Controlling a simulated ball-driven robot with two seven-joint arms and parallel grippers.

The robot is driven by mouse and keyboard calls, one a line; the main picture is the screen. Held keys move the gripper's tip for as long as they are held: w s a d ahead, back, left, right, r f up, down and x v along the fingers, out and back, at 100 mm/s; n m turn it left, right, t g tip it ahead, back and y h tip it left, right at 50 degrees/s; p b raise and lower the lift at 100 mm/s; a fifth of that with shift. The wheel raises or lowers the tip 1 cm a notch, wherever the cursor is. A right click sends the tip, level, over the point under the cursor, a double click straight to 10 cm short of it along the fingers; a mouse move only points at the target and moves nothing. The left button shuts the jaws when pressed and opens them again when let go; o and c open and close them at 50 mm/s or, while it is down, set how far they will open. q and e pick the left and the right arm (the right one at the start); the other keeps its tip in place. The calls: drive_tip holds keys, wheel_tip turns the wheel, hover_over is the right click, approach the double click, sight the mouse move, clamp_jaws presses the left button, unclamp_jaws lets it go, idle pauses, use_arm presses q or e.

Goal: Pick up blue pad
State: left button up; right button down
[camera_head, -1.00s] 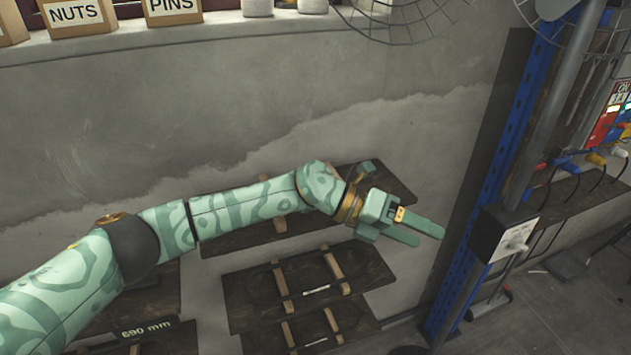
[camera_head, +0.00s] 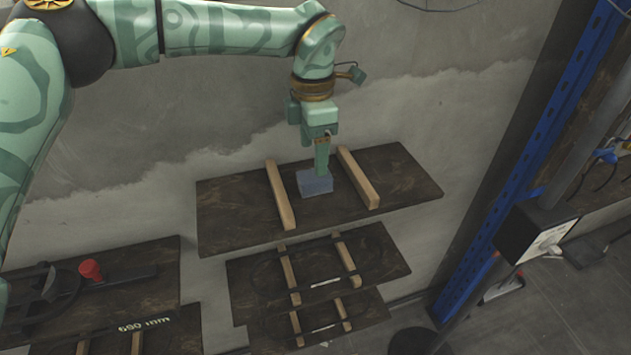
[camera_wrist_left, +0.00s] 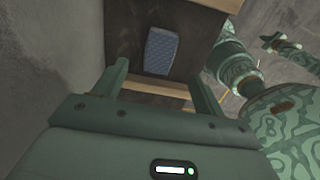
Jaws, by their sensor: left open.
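The blue pad (camera_head: 315,183) is a small grey-blue block on the top dark wooden shelf (camera_head: 410,190), between two light wooden strips. In the left wrist view the pad (camera_wrist_left: 161,50) shows a textured face, beyond and between the fingertips. My left gripper (camera_head: 322,172) points down over the pad in the head view, and its fingers hide part of the pad's back edge. In the left wrist view the gripper (camera_wrist_left: 158,80) is open with nothing between its fingers. Whether a finger touches the pad I cannot tell. My right gripper is not in view.
Lower shelves (camera_head: 385,250) sit beneath. A left shelf (camera_head: 150,262) holds a red-knobbed tool (camera_head: 91,270). A concrete wall is behind, and a blue post (camera_head: 545,150) stands at right.

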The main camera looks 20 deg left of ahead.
sight(314, 176)
use_arm(q)
wheel_tip(314, 176, down, 2)
drive_tip(key=shift+f, duration=0.1)
wheel_tip(314, 176, down, 5)
drive_tip(key=shift+w, duration=0.15)
drive_tip(key=shift+d, duration=0.1)
drive_tip(key=c, duration=1.1)
